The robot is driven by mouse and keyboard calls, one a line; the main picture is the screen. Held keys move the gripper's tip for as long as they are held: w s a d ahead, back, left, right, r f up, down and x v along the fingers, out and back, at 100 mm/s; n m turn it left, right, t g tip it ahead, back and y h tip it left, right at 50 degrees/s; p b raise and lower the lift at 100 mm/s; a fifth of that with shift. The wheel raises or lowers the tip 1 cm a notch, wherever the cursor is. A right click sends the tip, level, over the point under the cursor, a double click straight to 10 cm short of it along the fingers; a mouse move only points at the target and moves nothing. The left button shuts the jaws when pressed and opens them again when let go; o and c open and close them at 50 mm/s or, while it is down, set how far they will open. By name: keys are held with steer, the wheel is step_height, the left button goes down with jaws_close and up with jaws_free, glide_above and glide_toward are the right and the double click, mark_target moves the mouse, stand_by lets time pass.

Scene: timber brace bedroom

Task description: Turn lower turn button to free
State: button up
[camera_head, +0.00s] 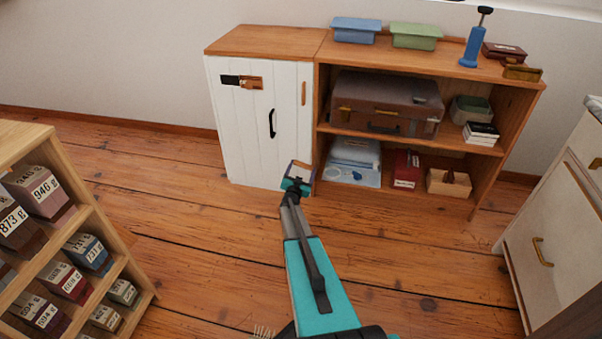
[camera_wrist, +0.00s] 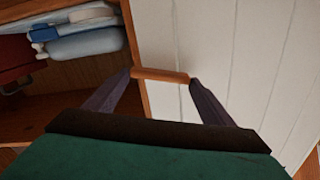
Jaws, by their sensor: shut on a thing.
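The lower turn button (camera_wrist: 161,75) is a small orange-brown wooden bar at the white door's edge. In the wrist view it lies crosswise to the edge, mostly over the white boards. My gripper (camera_wrist: 162,77) is shut on it, one dark finger at each end. In the head view my gripper (camera_head: 299,177) is at the low right corner of the white plank door (camera_head: 240,135) and hides this button. The upper turn button (camera_head: 304,93) stands upright near the door's top right. The door looks shut.
A black handle (camera_head: 272,123) and a dark-and-wood latch (camera_head: 241,81) are on the door. An open shelf (camera_head: 415,142) with a suitcase (camera_head: 385,104) and boxes adjoins it. A rack (camera_head: 97,215) stands left, a pale cabinet (camera_head: 550,230) right.

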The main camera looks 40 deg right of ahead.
steer(key=m, duration=0.1)
steer(key=m+b, duration=0.2)
steer(key=shift+s+d+f+m, duration=0.15)
steer(key=shift+s+d+m, duration=0.15)
steer(key=shift+m, duration=0.1)
steer(key=m+b, duration=0.3)
steer(key=shift+d+f+m, duration=0.1)
steer(key=shift+m, duration=0.2)
steer(key=m+b, duration=0.4)
steer(key=m, duration=0.1)
steer(key=shift+s+f+b, duration=0.1)
steer(key=shift+b, duration=0.2)
steer(key=shift+m+b, duration=0.85)
steer(key=shift+m, duration=0.45)
steer(key=o, duration=1.1)
steer(key=shift+c, duration=0.2)
steer(key=shift+a, duration=0.2)
steer(key=shift+a, duration=0.1)
